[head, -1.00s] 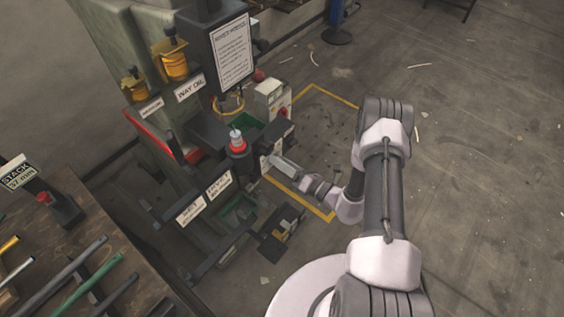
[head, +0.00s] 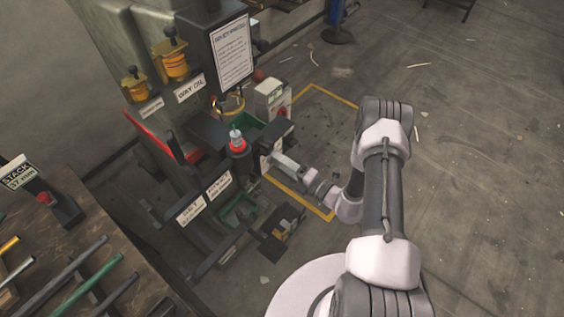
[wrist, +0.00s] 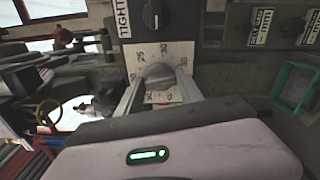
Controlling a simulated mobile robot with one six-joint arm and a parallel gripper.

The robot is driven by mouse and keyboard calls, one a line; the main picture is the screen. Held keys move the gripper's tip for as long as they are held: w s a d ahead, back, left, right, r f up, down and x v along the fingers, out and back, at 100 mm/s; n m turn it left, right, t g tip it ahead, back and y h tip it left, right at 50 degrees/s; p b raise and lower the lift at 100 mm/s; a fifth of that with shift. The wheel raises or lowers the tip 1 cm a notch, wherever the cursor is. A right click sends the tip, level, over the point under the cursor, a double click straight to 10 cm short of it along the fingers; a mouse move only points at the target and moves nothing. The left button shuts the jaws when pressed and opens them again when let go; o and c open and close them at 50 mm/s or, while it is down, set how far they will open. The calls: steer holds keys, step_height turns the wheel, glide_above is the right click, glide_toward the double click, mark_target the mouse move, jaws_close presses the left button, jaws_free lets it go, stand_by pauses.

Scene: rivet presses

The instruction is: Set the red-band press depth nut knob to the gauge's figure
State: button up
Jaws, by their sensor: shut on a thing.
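The depth nut knob (wrist: 158,71) is a rounded grey knob in front of a white dial plate (wrist: 176,52) with printed figures, among them 25, 30 and 35. My gripper (wrist: 159,82) is shut on the knob, one finger on each side. In the head view my gripper (head: 284,162) reaches the side of the press, and the knob cannot be made out there. The gauge (head: 20,174) at the left reads STACK 37 mm. I cannot tell which figure the knob points to.
A black knob (wrist: 152,14) sits above the dial beside a TIGHT label (wrist: 123,17). A green bin (wrist: 294,84) is at the right. A red-collared post (head: 238,147) stands near my gripper. A bench with rods (head: 92,281) is at the lower left.

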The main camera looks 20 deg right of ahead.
stand_by(0.3)
steer(key=o, duration=1.4)
steer(key=shift+s+d, duration=0.1)
steer(key=p+v, duration=0.3)
steer(key=v, duration=1.4)
steer(key=shift+s+p, duration=0.1)
steer(key=shift+p, duration=0.2)
